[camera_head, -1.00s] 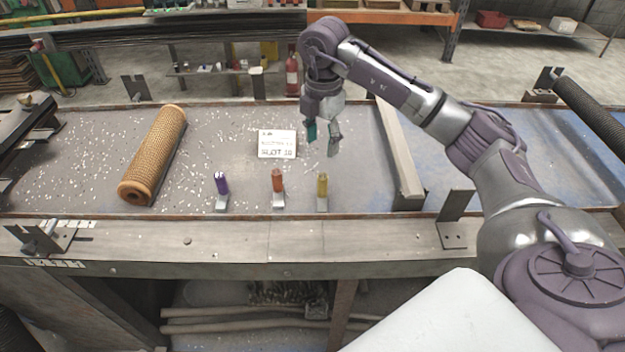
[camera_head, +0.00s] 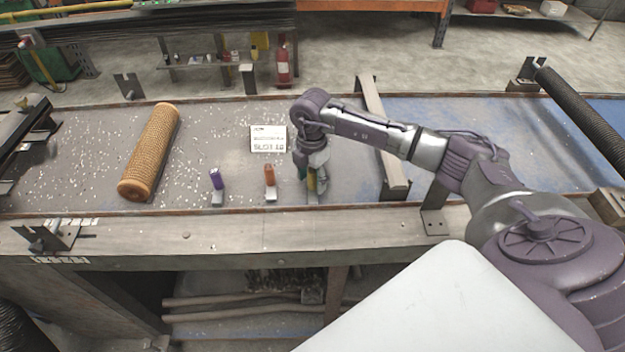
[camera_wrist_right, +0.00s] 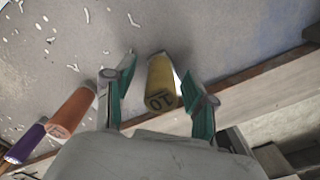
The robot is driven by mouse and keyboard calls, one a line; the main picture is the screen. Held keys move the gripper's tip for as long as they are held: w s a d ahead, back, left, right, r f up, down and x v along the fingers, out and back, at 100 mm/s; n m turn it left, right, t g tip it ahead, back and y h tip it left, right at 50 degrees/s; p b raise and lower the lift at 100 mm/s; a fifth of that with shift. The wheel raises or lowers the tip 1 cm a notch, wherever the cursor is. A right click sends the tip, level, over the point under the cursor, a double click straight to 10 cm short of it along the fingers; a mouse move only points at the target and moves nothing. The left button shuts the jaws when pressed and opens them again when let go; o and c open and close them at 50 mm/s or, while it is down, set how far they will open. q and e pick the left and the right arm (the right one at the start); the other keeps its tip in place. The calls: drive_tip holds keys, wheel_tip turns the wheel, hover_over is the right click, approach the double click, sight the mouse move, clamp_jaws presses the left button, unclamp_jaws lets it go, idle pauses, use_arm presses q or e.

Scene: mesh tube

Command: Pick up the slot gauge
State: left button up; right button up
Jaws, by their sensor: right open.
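Three slot gauges with coloured handles stand in a row near the bench's front edge: purple (camera_head: 216,180), orange (camera_head: 269,176) and yellow (camera_head: 311,183). A white card (camera_head: 268,139) behind them seems to read "SLOT 10". My right gripper (camera_head: 313,178) is open, lowered at the yellow gauge and partly hiding it. In the right wrist view, the yellow handle (camera_wrist_right: 160,82), marked "10" on its end, is between the two green-padded fingers, with gaps on both sides. The orange handle (camera_wrist_right: 72,112) and purple handle (camera_wrist_right: 26,143) are left of the fingers. My left gripper is not in view.
A tan mesh tube (camera_head: 150,150) lies on the bench at the left. Small white scraps are scattered over the bench top. A dark roller (camera_head: 585,115) is at the far right.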

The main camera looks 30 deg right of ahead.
clamp_jaws()
idle(0.4)
